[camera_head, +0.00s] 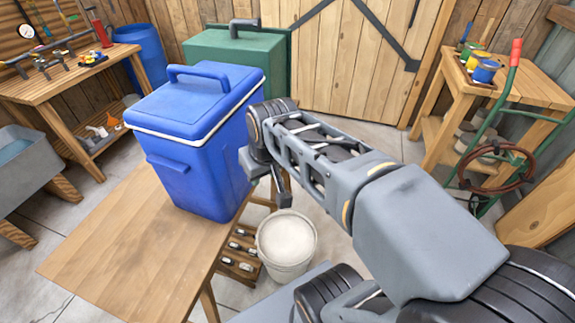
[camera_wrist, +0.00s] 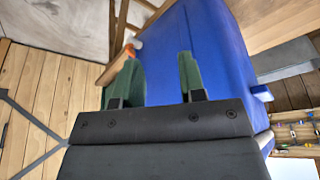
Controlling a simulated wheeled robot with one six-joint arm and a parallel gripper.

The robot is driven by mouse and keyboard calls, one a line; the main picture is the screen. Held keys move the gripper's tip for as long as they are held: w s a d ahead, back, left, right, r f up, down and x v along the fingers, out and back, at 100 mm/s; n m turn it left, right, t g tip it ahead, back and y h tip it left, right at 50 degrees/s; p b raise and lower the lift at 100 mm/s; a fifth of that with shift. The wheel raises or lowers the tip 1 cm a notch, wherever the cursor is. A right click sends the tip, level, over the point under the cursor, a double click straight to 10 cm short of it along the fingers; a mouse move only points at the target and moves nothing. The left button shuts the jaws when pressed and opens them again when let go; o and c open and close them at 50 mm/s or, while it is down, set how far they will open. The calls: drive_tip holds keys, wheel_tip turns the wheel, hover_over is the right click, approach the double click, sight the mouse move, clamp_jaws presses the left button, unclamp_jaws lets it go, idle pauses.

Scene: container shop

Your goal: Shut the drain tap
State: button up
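A blue cooler with a white-edged lid (camera_head: 190,150) stands on the wooden table (camera_head: 130,250) in the head view. Its blue side (camera_wrist: 215,50) fills much of the wrist view. The drain tap (camera_wrist: 129,51), a small orange handle with a pale part beside it, shows just past the left fingertip in the wrist view; how it is turned I cannot tell. The cooler or my arm hides it in the head view. My gripper (camera_wrist: 158,62) has its two green fingers apart with nothing between them, facing the cooler's side. Whether a finger touches the tap is unclear.
A white bucket (camera_head: 286,242) stands below, right of the table. A green cooler (camera_head: 235,55) is behind. A workbench (camera_head: 70,75) with tools is at the left, and a wooden stand with paint tins (camera_head: 487,71) and a green hand truck (camera_head: 500,130) are at the right.

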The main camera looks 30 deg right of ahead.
drive_tip(key=w+d+f+n+b, duration=0.2)
drive_tip(key=w+d+f+b, duration=0.2)
drive_tip(key=w+d+b, duration=0.95)
drive_tip(key=shift+t+y, duration=0.3)
drive_tip(key=shift+t, duration=0.1)
drive_tip(key=b+x, duration=0.1)
drive_tip(key=x, duration=0.3)
drive_tip(key=a+b+x, duration=0.1)
drive_tip(key=b+x, duration=0.1)
drive_tip(key=x, duration=0.2)
drive_tip(key=s+a+b+x, duration=0.1)
drive_tip(key=b+x, duration=0.1)
drive_tip(key=x, duration=0.2)
drive_tip(key=shift+w+a+f, duration=0.2)
drive_tip(key=shift+a+f, duration=0.05)
drive_tip(key=shift+f, duration=0.25)
clamp_jaws()
